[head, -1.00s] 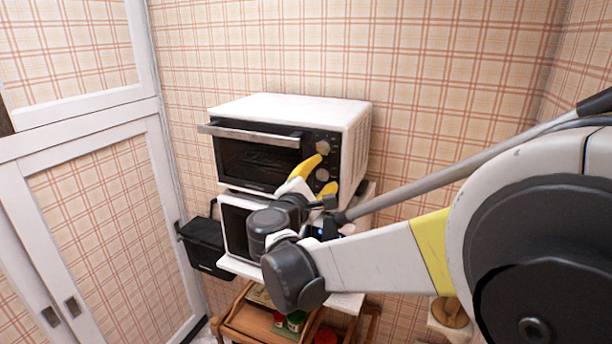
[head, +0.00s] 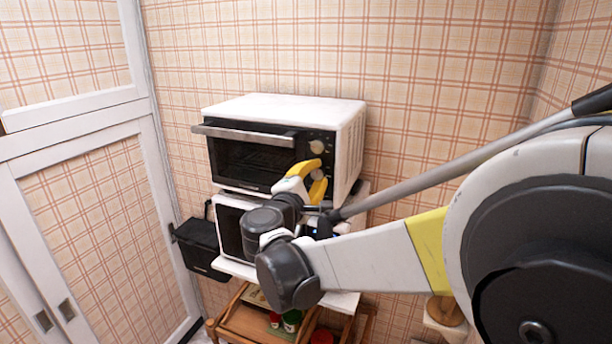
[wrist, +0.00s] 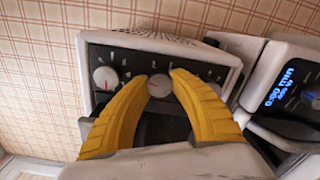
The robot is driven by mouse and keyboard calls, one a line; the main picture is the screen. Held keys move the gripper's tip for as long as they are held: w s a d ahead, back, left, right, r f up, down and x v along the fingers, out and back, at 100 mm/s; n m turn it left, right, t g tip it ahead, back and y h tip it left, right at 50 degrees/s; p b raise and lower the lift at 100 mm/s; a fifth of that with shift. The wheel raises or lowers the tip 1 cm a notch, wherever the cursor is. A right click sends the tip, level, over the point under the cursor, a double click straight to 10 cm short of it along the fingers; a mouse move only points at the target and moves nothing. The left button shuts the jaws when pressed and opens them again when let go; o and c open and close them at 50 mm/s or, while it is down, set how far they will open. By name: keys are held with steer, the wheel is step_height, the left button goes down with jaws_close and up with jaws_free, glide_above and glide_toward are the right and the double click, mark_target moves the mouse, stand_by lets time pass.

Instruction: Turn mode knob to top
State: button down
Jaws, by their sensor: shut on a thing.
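A white toaster oven (head: 347,145) with a black front stands on top of another white appliance. Its control strip carries a round silver upper knob (head: 317,146). A knob below it, the middle knob (wrist: 159,87), has a small red pointer mark in the wrist view. My gripper (head: 320,173) has its yellow fingers closed on either side of this middle knob, and the fingertips (wrist: 159,78) touch its sides. The upper knob also shows free at the left in the wrist view (wrist: 105,78). Knob labels are too small to read.
The lower white appliance (head: 230,222) has a lit display (wrist: 282,88) in the wrist view. A black box (head: 203,245) hangs at the left. A wooden cart (head: 240,322) with small jars is below. The oven's door handle (head: 245,136) sticks out left of the knobs.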

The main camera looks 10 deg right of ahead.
steer(key=m, duration=0.4)
steer(key=shift+m, duration=0.3)
steer(key=shift+m+b, duration=0.45)
steer(key=shift+m, duration=1.85)
steer(key=c, duration=1.1)
jaws_free()
steer(key=v, duration=1.2)
